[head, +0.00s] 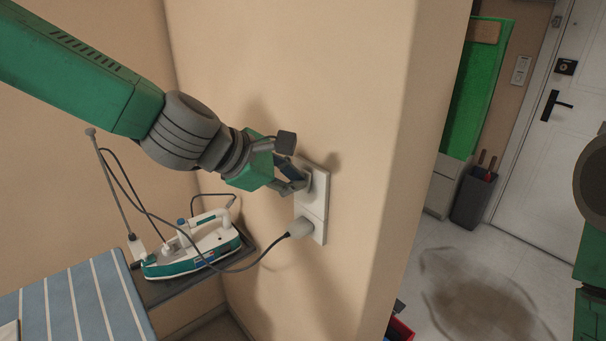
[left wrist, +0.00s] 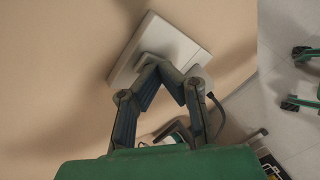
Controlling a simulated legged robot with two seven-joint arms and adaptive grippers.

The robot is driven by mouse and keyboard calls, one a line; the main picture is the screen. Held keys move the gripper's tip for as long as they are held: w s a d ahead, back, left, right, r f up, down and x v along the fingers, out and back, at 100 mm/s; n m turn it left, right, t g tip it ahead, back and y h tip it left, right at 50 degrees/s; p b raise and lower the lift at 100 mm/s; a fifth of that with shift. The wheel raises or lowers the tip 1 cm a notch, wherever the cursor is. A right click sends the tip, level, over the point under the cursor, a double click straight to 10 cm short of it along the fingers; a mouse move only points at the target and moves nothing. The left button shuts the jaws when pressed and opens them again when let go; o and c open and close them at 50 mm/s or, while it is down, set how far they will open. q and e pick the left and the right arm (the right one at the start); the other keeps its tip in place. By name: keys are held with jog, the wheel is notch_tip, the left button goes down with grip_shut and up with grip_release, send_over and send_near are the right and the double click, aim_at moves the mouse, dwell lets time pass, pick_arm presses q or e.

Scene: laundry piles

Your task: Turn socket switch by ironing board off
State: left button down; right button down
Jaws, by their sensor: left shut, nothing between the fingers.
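The white socket plate (head: 313,203) is mounted on the beige wall, with a plug (head: 300,227) and dark cord in its lower part. My left gripper (head: 304,184) is shut and empty, its fingertips at the upper part of the plate. In the left wrist view the closed fingertips (left wrist: 157,62) meet in front of the plate (left wrist: 172,40) and appear to touch it. The fingers hide the switch, so its position cannot be told. The ironing board (head: 75,305) with a blue striped cover stands at the lower left. My right gripper is not in view.
A teal and white iron (head: 195,247) rests on a dark stand (head: 165,290) at the board's end, its cord looping to the plug. The wall's corner edge lies right of the socket. Beyond it are a dark bin (head: 474,196) and a white door (head: 550,180).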

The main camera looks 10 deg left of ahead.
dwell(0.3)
pick_arm(q)
jog(key=shift+s+a+f, duration=0.1)
jog(key=shift+s+a, duration=0.4)
jog(key=shift+s, duration=0.05)
jog(key=shift+s+a+f, duration=0.15)
jog(key=shift+s+a, duration=0.65)
jog(key=shift+s, duration=0.2)
jog(key=shift+s+a+f, duration=0.15)
jog(key=shift+s+a, duration=0.6)
jog(key=shift+s, duration=0.2)
